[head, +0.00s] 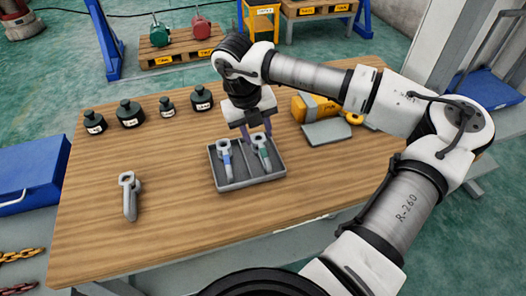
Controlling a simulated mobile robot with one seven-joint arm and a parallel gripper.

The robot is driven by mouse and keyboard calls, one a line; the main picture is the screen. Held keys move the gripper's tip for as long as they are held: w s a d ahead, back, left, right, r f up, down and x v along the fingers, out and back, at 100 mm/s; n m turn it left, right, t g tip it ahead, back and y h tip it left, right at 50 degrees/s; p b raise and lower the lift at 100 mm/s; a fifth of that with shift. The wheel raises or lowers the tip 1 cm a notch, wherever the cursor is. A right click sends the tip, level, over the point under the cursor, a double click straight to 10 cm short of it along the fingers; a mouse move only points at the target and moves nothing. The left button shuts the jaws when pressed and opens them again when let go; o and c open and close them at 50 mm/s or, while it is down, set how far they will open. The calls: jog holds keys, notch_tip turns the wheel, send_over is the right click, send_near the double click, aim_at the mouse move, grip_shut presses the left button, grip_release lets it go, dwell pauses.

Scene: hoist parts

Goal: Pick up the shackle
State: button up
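A grey metal part with a ring at its top, which looks like a shackle (130,205), lies alone on the left of the wooden table (170,215). A grey tray (247,184) in the middle of the table holds two similar ringed parts, one with a blue band (226,160) and one with a green band (263,154). I cannot tell for sure which of these is the shackle. My gripper (258,138) points down at the back of the tray, by the ring of the green-banded part. Its fingers are apart. Whether they touch that part is not clear.
Several dark labelled weights (130,113) stand along the back left of the table. A yellow hoist-like item (316,106) and a grey plate (327,133) lie right of the tray. The table's front left is mostly clear. A blue box (32,175) stands left of the table.

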aim_at(262, 149)
jog(key=shift+d+f+p, duration=0.2)
jog(key=shift+f+p, duration=0.25)
jog(key=shift+f, duration=0.55)
jog(key=shift+d+f+p, duration=0.15)
jog(key=shift+f+p, duration=0.3)
jog(key=shift+f, duration=0.5)
jog(key=shift+d+f+p, duration=0.2)
jog(key=shift+f+p, duration=0.25)
jog(key=shift+f, duration=0.55)
grip_shut()
